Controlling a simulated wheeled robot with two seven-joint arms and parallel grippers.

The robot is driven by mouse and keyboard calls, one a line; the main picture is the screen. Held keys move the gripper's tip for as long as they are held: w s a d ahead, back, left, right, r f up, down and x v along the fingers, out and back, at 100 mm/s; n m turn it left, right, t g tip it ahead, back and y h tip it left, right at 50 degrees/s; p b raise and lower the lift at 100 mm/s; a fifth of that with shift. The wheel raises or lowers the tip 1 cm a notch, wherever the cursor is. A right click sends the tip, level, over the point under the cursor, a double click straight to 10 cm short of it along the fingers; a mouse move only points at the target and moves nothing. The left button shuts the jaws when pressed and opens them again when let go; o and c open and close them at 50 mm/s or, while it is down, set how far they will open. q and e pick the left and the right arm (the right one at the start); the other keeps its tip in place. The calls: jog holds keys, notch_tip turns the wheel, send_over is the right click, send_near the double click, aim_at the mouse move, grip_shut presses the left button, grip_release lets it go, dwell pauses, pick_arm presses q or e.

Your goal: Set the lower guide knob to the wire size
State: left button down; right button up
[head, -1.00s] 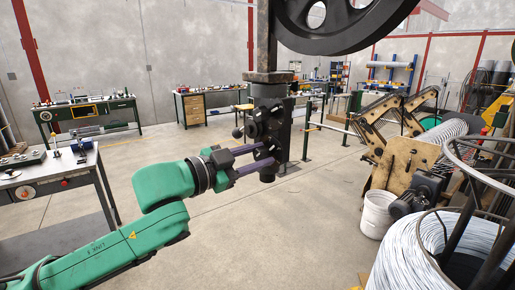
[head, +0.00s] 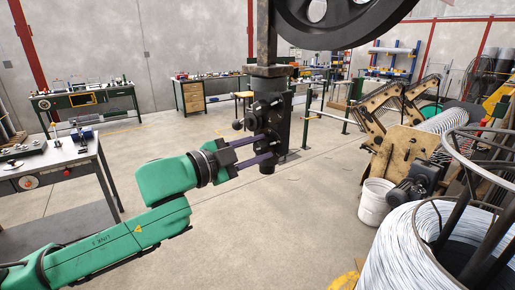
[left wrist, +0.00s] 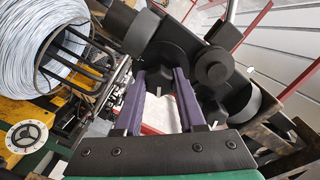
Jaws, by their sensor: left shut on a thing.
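The black guide head (head: 268,112) hangs below a large dark wheel, with several round black knobs and a cylinder at its bottom. My left gripper (head: 267,145) reaches it from the left, its two purple fingers at its lower part. In the left wrist view, the fingers (left wrist: 160,75) end at the dark guide body (left wrist: 160,42). The left gripper is shut on a dark part there, which I take to be the lower guide knob; the fingers and dark housing hide most of it, and no scale or setting is readable. My right gripper is not in view.
A large wire coil (head: 412,245), a white bucket (head: 375,203) and a beige-plated machine (head: 398,152) stand at the right. A grey workbench (head: 75,150) stands at the left. A white dial (left wrist: 26,137) shows in the left wrist view. The floor (head: 270,230) between is clear.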

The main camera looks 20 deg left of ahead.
pick_arm(q)
jog(key=c, duration=0.5)
grip_release()
jog(key=shift+s+f, duration=0.1)
jog(key=shift+s+a+b, duration=0.15)
jog(key=shift+a+b, duration=0.1)
jog(key=shift+b, duration=0.1)
jog(key=b+v, duration=1)
jog(key=v, duration=0.4)
jog(key=shift+d+b, duration=0.15)
jog(key=shift+b, duration=0.25)
